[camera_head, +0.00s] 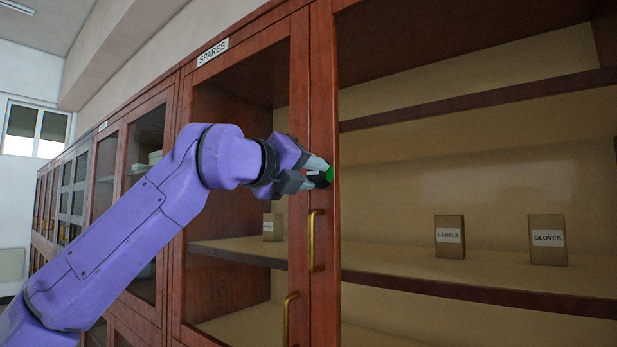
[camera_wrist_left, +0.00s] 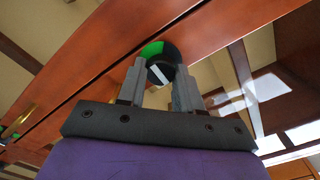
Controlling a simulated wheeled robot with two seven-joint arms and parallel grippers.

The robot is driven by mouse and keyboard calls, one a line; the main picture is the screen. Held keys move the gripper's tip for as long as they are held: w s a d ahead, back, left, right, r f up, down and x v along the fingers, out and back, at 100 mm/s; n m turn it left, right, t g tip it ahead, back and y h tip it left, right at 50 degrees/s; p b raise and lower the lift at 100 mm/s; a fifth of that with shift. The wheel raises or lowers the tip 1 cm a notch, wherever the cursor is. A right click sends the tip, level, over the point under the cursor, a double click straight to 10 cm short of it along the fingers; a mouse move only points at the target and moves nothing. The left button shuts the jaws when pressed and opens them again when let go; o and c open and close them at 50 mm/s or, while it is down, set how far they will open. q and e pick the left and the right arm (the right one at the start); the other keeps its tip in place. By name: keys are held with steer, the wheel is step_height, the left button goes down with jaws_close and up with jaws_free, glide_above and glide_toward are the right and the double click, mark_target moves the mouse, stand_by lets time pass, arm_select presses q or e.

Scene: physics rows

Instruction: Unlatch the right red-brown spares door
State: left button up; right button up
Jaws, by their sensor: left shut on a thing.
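The red-brown cabinet has a SPARES sign (camera_head: 213,52) above its left glass door. The door stile (camera_head: 324,110) to the right of the seam bears a round latch knob, whose green part (camera_head: 330,174) shows at my fingertips. My left gripper (camera_head: 318,174) is shut on this knob. In the left wrist view the black knob (camera_wrist_left: 160,73) with a white bar and a green area sits between the two grey fingers (camera_wrist_left: 157,82). The fingers hide part of it. A brass handle (camera_head: 312,240) is below the gripper. My right gripper is out of view.
A second brass handle (camera_head: 290,318) is lower left. A LABELS box (camera_head: 450,237) and a GLOVES box (camera_head: 547,240) stand on the right shelf (camera_head: 480,278). More cabinets (camera_head: 75,190) run off to the left. Another green spot (camera_wrist_left: 9,133) shows at the wrist view's left edge.

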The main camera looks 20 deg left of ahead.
arm_select(q)
steer(key=shift+a+r, duration=0.1)
stand_by(0.3)
steer(key=o, duration=1)
steer(key=shift+o, duration=0.2)
steer(key=shift+s+a+b, duration=0.1)
steer(key=shift+s+b, duration=0.2)
steer(key=shift+s, duration=0.05)
steer(key=b+v, duration=0.3)
steer(key=v, duration=0.7)
